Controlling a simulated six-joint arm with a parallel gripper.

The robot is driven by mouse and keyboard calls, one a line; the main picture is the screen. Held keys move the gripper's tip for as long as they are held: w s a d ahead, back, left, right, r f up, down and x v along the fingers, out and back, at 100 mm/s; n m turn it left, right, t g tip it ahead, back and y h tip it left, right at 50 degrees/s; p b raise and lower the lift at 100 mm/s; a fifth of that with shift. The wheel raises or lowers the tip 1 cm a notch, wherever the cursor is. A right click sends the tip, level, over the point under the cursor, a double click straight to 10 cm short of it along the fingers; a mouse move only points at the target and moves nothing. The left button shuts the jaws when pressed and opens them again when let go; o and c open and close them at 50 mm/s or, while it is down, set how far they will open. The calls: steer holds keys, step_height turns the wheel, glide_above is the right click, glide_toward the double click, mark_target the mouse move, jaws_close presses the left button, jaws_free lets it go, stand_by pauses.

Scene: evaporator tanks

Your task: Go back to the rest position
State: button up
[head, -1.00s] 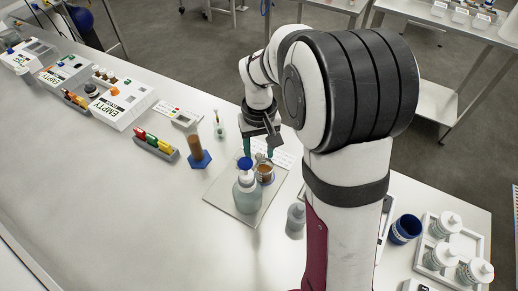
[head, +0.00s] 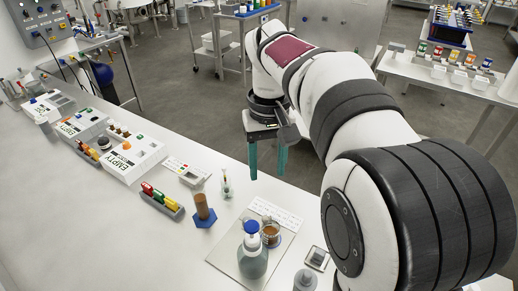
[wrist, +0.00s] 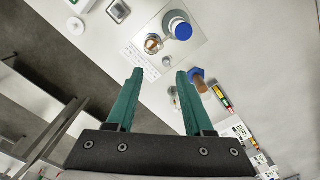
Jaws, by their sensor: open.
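My gripper (head: 267,160) is raised above the far edge of the white bench, with its two green fingers apart and nothing between them. In the wrist view my gripper (wrist: 158,78) is also open and empty. Below and in front of it, apart from the fingers, a blue-capped bottle (head: 252,252) and a small glass jar with brown contents (head: 270,234) stand on a square plate (head: 226,256). The bottle (wrist: 180,28) and jar (wrist: 153,44) also show in the wrist view.
A brown cylinder on a blue hexagonal base (head: 203,212) stands left of the plate. A rack of coloured pieces (head: 161,200) and white devices (head: 130,156) line the bench further left. A small grey-lidded container (head: 316,258) is right of the plate. Side tables stand behind.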

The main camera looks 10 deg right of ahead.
stand_by(0.3)
steer(key=s+a+f+m, duration=0.1)
steer(key=s+f, duration=0.2)
steer(key=s, duration=0.5)
steer(key=s+a+f+m+y, duration=0.1)
steer(key=s+a+f+m, duration=0.1)
steer(key=s, duration=0.6)
steer(key=s+a+f+m, duration=0.1)
steer(key=s+f+m, duration=0.1)
steer(key=s, duration=0.6)
steer(key=shift+s+a+f+y, duration=0.25)
steer(key=shift+a+f+y, duration=0.15)
steer(key=shift+f, duration=0.5)
